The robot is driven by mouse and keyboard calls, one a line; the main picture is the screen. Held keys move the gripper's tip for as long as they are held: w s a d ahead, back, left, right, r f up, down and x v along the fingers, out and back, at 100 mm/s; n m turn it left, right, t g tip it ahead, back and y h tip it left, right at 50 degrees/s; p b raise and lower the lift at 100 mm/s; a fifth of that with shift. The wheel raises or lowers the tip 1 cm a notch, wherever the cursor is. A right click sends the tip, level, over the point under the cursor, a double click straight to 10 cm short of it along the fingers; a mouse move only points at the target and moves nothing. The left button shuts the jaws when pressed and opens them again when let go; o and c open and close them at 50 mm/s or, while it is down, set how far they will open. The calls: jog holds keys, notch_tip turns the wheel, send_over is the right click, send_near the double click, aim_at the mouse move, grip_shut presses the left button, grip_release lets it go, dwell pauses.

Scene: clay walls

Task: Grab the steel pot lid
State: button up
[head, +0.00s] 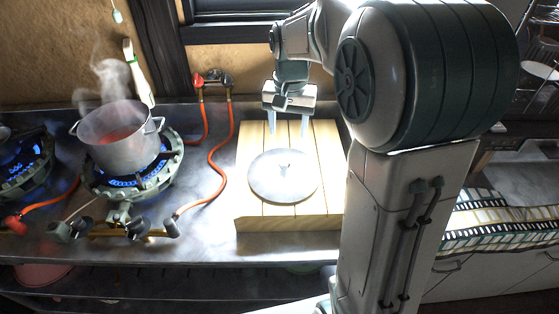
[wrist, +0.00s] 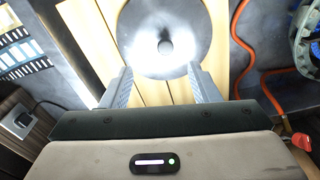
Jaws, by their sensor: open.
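The steel pot lid (head: 273,184) is a flat grey disc with a small knob (head: 285,167) at its centre. It lies on a slatted wooden board (head: 254,218) on the metal counter. The lid also shows in the wrist view (wrist: 142,35), with its knob (wrist: 165,46) ahead of the fingers. My gripper (head: 291,130) is above the back part of the board, behind the lid in the head view. Its two fingers are apart with nothing between them, and in the wrist view (wrist: 160,85) they point toward the lid.
A steaming pot (head: 120,139) stands on a lit burner (head: 130,178) left of the board. Orange hoses (head: 222,160) run between the stove and board to a wall valve. Another lit burner (head: 25,165) is at far left. A patterned cloth (head: 500,222) lies at the right.

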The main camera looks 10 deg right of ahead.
jog(key=w+f, duration=0.1)
jog(key=w, duration=0.2)
send_over(284, 162)
jog(key=shift+m, duration=0.4)
notch_tip(284, 162, down, 9)
jog(key=shift+s+a+r, duration=0.1)
jog(key=shift+r, duration=0.1)
jog(key=shift+f+p, duration=0.5)
jog(key=shift+f, duration=2.15)
grip_shut()
